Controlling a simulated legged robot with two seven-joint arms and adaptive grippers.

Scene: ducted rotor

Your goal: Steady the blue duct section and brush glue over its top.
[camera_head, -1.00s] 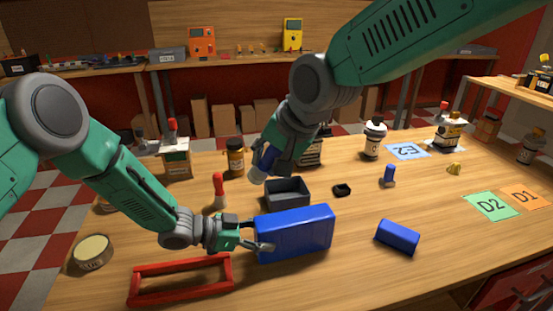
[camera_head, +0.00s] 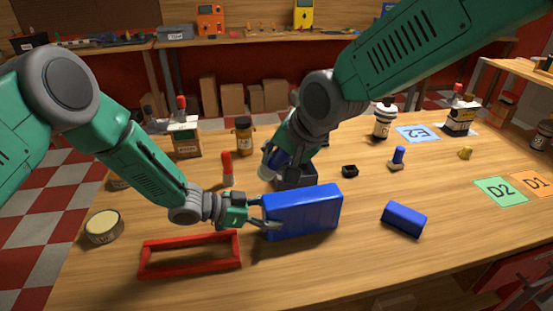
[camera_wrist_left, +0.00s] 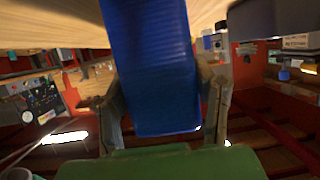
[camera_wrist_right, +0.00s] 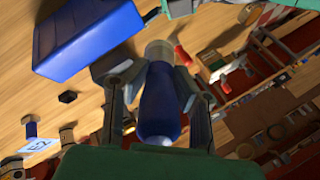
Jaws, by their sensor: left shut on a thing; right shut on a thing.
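The blue duct section (camera_head: 302,213) is a big blue block standing on the wooden table, and it also shows in the left wrist view (camera_wrist_left: 152,70). My left gripper (camera_head: 262,213) is shut on its left end. My right gripper (camera_head: 276,160) is behind the duct section, shut on a blue-handled brush (camera_wrist_right: 159,102) with a pale tip. In the head view the brush tip is low, at the dark open tray (camera_head: 296,178), which the arm partly covers. In the right wrist view the duct section (camera_wrist_right: 88,38) lies beside the brush, apart from it.
A red frame (camera_head: 190,256) lies front left, with a round tin (camera_head: 103,227) beyond it. A smaller blue block (camera_head: 403,219) lies to the right. A red-topped tool (camera_head: 227,168), a brown bottle (camera_head: 244,136) and a box (camera_head: 186,138) stand behind. The front right table is clear.

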